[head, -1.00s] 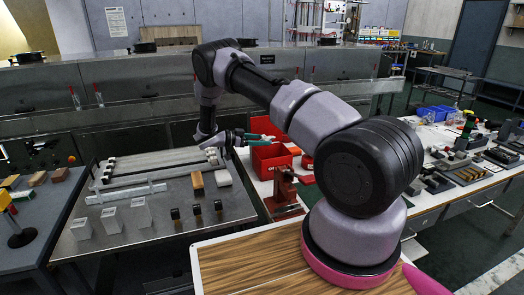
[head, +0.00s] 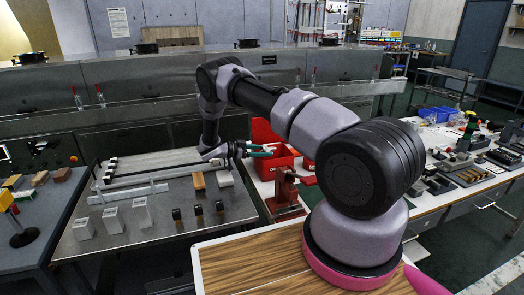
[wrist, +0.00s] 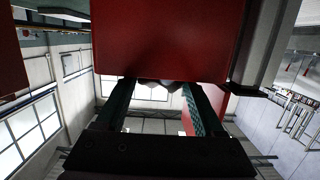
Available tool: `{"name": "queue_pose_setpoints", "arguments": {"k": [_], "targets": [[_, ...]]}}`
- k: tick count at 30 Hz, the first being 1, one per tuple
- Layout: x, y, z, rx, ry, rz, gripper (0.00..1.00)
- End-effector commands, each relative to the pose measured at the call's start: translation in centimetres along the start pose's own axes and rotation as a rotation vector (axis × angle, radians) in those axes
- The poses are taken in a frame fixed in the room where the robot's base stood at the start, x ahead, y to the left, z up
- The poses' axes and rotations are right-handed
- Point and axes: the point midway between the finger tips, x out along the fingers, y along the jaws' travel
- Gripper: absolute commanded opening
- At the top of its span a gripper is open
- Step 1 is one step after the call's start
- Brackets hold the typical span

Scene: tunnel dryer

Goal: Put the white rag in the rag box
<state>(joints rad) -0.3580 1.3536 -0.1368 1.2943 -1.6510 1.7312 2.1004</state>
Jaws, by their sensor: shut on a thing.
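My gripper (head: 266,150) reaches right with its teal fingers, in front of the near red box (head: 280,163) beside the metal table. In the wrist view my gripper (wrist: 160,88) is shut on the white rag (wrist: 160,83). A large red wall (wrist: 170,40) fills the top of the wrist view, close to the fingertips, and hides the rest of the rag. I cannot make out the rag in the head view, nor tell whether it touches the red wall.
A second red box (head: 262,130) stands behind the near one. A red vise-like fixture (head: 285,187) stands just in front of the boxes. The metal table (head: 160,225) to the left carries several blocks and rails. A long bench with parts (head: 450,190) runs at right.

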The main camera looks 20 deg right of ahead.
Motion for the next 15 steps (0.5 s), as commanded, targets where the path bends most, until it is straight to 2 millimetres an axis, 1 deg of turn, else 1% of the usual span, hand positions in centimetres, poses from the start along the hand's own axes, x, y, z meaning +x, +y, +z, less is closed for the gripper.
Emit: {"name": "queue_pose_setpoints", "arguments": {"k": [1, 2, 3, 4, 11, 14, 15], "targets": [[0.0, 0.0, -0.1, 0.001, 0.000, 0.000, 0.09], [0.0, 0.0, -0.1, 0.001, 0.000, 0.000, 0.78], [0.0, 0.0, -0.1, 0.001, 0.000, 0.000, 0.93], [0.0, 0.0, -0.1, 0.000, 0.000, 0.000, 1.00], [0.0, 0.0, -0.1, 0.001, 0.000, 0.000, 1.00], [-0.1, 0.0, -0.7, 0.001, 0.000, 0.001, 1.00], [-0.1, -0.1, -1.1, 0.002, -0.001, 0.001, 1.00]]}}
